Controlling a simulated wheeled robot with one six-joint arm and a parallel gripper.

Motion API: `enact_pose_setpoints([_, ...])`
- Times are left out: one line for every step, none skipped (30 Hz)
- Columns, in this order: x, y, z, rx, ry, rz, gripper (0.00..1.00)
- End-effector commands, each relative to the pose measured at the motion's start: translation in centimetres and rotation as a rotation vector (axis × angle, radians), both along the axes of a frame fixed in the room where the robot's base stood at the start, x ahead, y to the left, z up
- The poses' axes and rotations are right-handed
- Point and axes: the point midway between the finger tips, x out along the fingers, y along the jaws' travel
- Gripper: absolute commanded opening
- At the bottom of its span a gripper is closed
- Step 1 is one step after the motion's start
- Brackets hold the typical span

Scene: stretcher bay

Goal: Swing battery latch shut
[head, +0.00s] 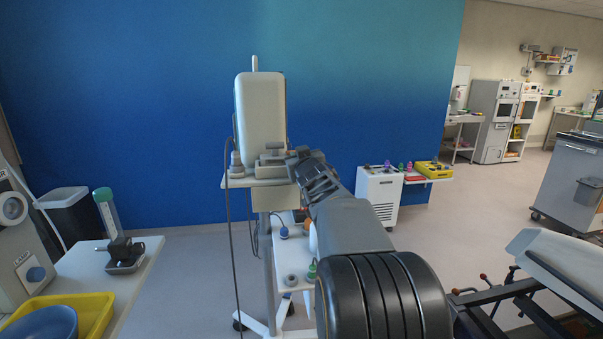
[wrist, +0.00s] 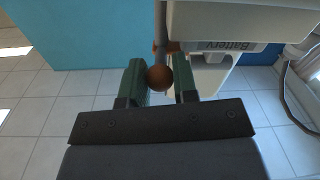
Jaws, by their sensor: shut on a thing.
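The beige device (head: 260,112) stands on a wheeled stand, and a grey block sits at its lower front. In the wrist view, a pale housing (wrist: 225,22) carries a strip marked "Battery" (wrist: 228,46), seen upside down. A grey bar (wrist: 160,25) with a brown-orange ball knob (wrist: 159,78) hangs beside it; I take this for the battery latch. My gripper (wrist: 160,82) has its green fingers on either side of the knob and is shut on it. In the head view my gripper (head: 298,158) is at the device's lower right, and my arm hides the knob.
The stand's shelf (head: 236,183) holds small items, and a cable hangs on its left. A side table (head: 140,262) with a yellow tray (head: 95,318) is at lower left. A white cabinet (head: 380,197) stands behind my arm. Floor is open at right of centre.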

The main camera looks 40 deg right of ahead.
Motion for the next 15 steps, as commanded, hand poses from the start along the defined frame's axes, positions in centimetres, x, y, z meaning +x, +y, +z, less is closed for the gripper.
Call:
enact_pose_setpoints([0.07,0.13,-0.64,-0.004,-0.01,-0.012,0.03])
enact_pose_setpoints([0.09,0.17,-0.63,-0.004,-0.009,-0.021,0.03])
enact_pose_setpoints([0.1,0.23,-0.53,-0.004,-0.009,-0.03,0.03])
enact_pose_setpoints([0.1,0.28,-0.48,-0.004,-0.009,-0.036,0.03])
enact_pose_setpoints([0.08,0.3,-0.39,-0.002,-0.009,-0.042,0.03])
enact_pose_setpoints([0.07,0.37,-0.32,-0.002,-0.007,-0.048,0.03])
enact_pose_setpoints([0.06,0.41,-0.24,0.0,-0.007,-0.052,0.03])
enact_pose_setpoints([0.05,0.46,-0.14,0.001,-0.008,-0.055,0.03])
enact_pose_setpoints([0.04,0.51,-0.09,0.002,-0.006,-0.058,0.03])
enact_pose_setpoints([0.04,0.54,-0.03,0.002,-0.004,-0.061,0.03])
enact_pose_setpoints([0.03,0.57,0.03,0.002,-0.004,-0.061,0.03])
enact_pose_setpoints([0.04,0.6,0.12,0.003,-0.004,-0.062,0.03])
enact_pose_setpoints([0.04,0.61,0.18,0.003,-0.004,-0.063,0.03])
enact_pose_setpoints([0.04,0.61,0.21,0.003,-0.003,-0.063,0.03])
enact_pose_setpoints([0.04,0.64,0.26,0.003,-0.003,-0.063,0.03])
